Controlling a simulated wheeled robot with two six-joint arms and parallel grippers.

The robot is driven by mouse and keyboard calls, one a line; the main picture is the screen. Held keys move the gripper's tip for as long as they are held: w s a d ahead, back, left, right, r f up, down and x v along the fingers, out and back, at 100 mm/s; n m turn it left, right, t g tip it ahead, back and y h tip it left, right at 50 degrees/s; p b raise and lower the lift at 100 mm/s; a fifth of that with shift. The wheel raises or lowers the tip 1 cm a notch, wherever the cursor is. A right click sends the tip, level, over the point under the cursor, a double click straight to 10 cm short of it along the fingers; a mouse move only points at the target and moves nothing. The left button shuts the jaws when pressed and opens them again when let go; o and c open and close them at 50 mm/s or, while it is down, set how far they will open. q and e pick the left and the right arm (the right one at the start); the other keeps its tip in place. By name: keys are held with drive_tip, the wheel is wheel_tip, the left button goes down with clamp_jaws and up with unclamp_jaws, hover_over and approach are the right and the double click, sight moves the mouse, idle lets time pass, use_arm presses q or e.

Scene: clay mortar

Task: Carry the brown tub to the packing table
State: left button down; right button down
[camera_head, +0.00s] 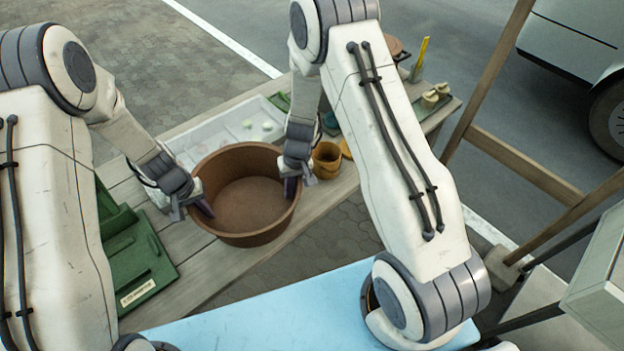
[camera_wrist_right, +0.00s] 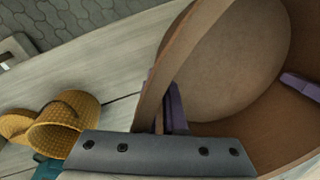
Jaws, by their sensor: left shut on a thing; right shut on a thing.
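The brown tub (camera_head: 245,200) is a wide round basin, upright and empty, at the front edge of the wooden table (camera_head: 190,255). My left gripper (camera_head: 198,203) is shut on the tub's left rim. My right gripper (camera_head: 290,178) is shut on its right rim. In the right wrist view, the tub (camera_wrist_right: 225,65) fills the right side, with the rim between the purple fingers (camera_wrist_right: 170,108). I cannot tell whether the tub's base touches the table. Which surface is the packing table is not clear from these views.
A green case (camera_head: 135,255) lies to the left. A light blue surface (camera_head: 270,300) is in front. A wooden frame (camera_head: 525,165) and a vehicle (camera_head: 575,45) are at the right.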

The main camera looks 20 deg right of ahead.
use_arm(q)
drive_tip(key=shift+f, duration=0.1)
use_arm(e)
drive_tip(key=shift+f, duration=0.1)
